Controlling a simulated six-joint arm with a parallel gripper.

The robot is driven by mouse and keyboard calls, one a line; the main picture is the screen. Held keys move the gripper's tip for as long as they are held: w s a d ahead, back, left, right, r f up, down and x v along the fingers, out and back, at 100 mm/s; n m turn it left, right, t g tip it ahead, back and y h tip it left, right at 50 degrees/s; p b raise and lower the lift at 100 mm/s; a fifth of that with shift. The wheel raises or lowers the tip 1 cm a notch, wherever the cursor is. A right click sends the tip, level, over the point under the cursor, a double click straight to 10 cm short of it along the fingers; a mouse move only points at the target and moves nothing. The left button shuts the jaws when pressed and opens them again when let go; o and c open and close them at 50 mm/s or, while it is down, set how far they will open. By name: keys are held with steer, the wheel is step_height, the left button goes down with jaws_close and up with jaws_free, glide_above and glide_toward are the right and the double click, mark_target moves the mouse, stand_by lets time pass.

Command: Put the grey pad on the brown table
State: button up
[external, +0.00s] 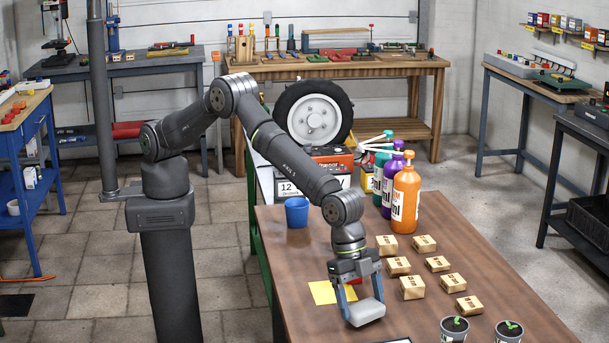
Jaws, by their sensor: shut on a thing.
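The grey pad (364,312) is a light grey block with rounded edges. My gripper (362,296) points down over the brown table (470,309), with its blue-grey fingers shut on the pad. The pad is low, close to the tabletop near the table's front left part. I cannot tell whether it touches the table or hangs just above it. A yellow sheet (323,292) lies on the table just left of the gripper. A small red thing (355,281) shows behind the fingers, mostly hidden.
Several small cardboard boxes (412,287) lie right of my gripper. Two potted seedlings (454,328) stand at the front edge. A blue cup (297,212) and pump bottles, one of them orange (405,200), stand at the back. Bare tabletop lies right of the boxes.

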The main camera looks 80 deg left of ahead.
steer(key=shift+f, duration=0.3)
steer(key=o, duration=1)
steer(key=shift+f, duration=0.15)
steer(key=v, duration=1.2)
